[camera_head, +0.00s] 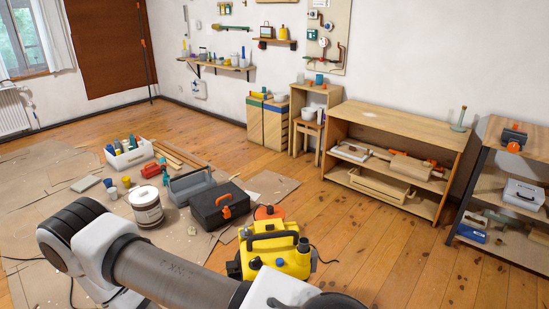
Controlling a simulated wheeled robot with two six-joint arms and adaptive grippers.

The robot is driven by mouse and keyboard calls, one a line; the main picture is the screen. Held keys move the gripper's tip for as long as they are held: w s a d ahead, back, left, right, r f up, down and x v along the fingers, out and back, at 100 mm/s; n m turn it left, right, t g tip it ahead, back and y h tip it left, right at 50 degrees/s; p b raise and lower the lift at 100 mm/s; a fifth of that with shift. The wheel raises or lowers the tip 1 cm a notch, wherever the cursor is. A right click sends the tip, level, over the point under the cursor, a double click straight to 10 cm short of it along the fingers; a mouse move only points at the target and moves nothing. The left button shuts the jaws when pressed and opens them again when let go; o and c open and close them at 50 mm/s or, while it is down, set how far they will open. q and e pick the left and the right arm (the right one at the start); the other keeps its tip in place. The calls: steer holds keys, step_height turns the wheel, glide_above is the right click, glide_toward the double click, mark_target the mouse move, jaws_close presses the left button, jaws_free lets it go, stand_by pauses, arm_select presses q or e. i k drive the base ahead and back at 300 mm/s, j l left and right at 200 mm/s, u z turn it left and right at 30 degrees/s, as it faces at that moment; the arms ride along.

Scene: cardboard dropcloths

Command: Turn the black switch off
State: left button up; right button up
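I cannot make out a black switch anywhere in the head view. A yellow machine with a black handle (282,262) stands on the floor just beyond my arm, and a dark cable lies at its right. A pale board with pipes, gauges and small fittings (328,35) hangs on the back wall; its parts are too small to tell whether one is a switch. One of my arms crosses the bottom of the view from the left to the middle. Neither gripper shows.
A black toolbox with an orange handle (220,205), a white bucket (146,207) and a white tool crate (130,155) sit on or near the cardboard. A wooden shelf unit (395,118) and a dark-framed rack (480,160) stand right. Wooden floor between is clear.

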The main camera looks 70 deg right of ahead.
mark_target(256, 263)
steer(key=z, duration=2.25)
steer(key=i+z, duration=0.7)
steer(key=i, duration=0.1)
